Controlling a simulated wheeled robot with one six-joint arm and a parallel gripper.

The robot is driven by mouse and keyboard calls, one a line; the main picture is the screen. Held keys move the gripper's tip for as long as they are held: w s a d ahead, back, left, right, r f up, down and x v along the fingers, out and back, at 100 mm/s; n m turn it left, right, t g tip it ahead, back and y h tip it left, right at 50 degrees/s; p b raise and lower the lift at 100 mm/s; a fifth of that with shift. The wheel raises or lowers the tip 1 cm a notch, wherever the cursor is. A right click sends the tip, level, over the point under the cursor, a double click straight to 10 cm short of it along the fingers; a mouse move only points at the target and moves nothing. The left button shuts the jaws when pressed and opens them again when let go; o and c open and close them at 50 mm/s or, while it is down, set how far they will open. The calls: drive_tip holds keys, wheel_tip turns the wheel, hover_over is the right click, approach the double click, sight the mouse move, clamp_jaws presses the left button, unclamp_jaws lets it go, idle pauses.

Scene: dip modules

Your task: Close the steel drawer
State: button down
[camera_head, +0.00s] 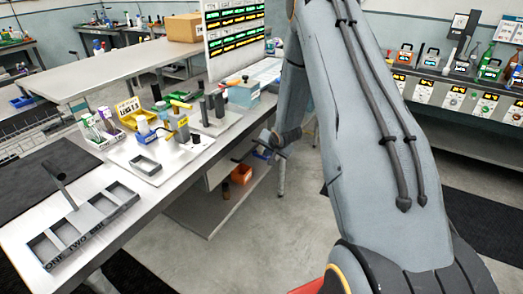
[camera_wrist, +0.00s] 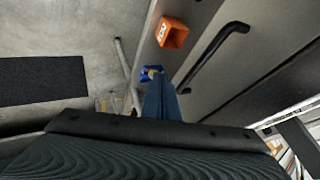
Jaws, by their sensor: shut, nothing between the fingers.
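The steel drawer front (camera_wrist: 262,66) appears in the wrist view as a grey metal panel at the right, with a long dark bar handle (camera_wrist: 212,58) running diagonally across it. How far the drawer stands out is hard to tell from here. My gripper (camera_wrist: 160,98) shows its two fingers together, empty, pointing towards the lower end of the handle; I cannot tell whether they touch it. In the head view my gripper (camera_head: 272,140) is beside the right edge of the workbench, at about the height of its underside. My arm hides part of the area behind it.
The workbench (camera_head: 28,215) carries a grey compartment tray (camera_head: 82,228), a yellow bin (camera_head: 128,121) and several tools. The floor (camera_head: 245,245) right of the bench is clear.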

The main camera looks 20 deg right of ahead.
drive_tip(key=b+v, duration=0.1)
drive_tip(key=v, duration=0.8)
